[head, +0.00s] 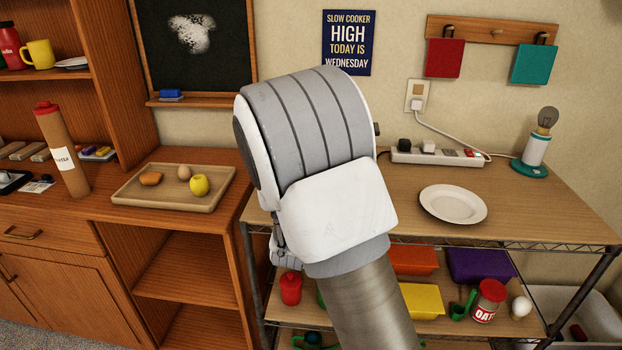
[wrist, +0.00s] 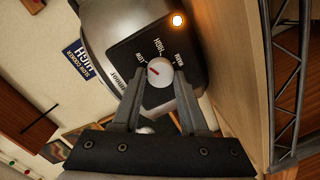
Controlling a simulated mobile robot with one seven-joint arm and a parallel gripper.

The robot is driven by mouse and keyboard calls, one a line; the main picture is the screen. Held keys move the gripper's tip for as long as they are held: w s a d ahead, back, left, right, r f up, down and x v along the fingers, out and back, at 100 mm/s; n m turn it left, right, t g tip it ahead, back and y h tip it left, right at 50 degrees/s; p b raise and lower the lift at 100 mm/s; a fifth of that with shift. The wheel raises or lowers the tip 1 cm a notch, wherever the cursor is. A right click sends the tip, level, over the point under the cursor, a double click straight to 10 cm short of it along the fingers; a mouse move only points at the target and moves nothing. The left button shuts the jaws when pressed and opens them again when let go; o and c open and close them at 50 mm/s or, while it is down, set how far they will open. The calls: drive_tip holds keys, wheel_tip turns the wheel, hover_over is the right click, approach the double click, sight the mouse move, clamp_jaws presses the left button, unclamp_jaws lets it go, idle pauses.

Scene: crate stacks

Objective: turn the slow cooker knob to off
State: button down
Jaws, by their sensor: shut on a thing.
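The slow cooker (wrist: 120,18) shows in the wrist view as a rounded grey body with a black control panel (wrist: 190,48). Its white round knob (wrist: 160,82) sits between the fingers of my gripper (wrist: 158,74), which is shut on it. A red mark on the knob points up and left, near the LOW label. HIGH and WARM are also printed around the knob; another label at the lower left is hard to read. An orange light (wrist: 178,20) glows on the panel. In the head view my arm hides the cooker and my gripper.
A blue sign (head: 348,43) on the wall reads "SLOW COOKER HIGH TODAY IS WEDNESDAY". A white plate (head: 453,204), a power strip (head: 435,156) and a lamp (head: 536,140) stand on the shelf top. A wooden tray (head: 125,193) with food is at left.

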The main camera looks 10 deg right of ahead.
drive_tip(key=n+p, duration=0.2)
drive_tip(key=n, duration=0.1)
drive_tip(key=n+p, duration=0.3)
drive_tip(key=shift+w+a+r+h, duration=0.1)
drive_tip(key=shift+a+r+h, duration=0.1)
drive_tip(key=shift+h, duration=0.2)
drive_tip(key=n+p, duration=0.2)
drive_tip(key=n, duration=0.1)
drive_tip(key=shift+f, duration=0.1)
drive_tip(key=shift+f+n+t+p, duration=0.15)
drive_tip(key=shift+n+p, duration=0.2)
drive_tip(key=shift+n, duration=0.5)
drive_tip(key=shift+n+t+p, duration=0.15)
drive_tip(key=shift+n+p, duration=0.2)
drive_tip(key=shift+n, duration=0.5)
drive_tip(key=shift+d, duration=0.1)
drive_tip(key=shift+c, duration=2.2)
unclamp_jaws()
drive_tip(key=shift+f, duration=0.1)
drive_tip(key=v, duration=1.7)
drive_tip(key=shift+a+f, duration=0.15)
drive_tip(key=shift+a, duration=0.1)
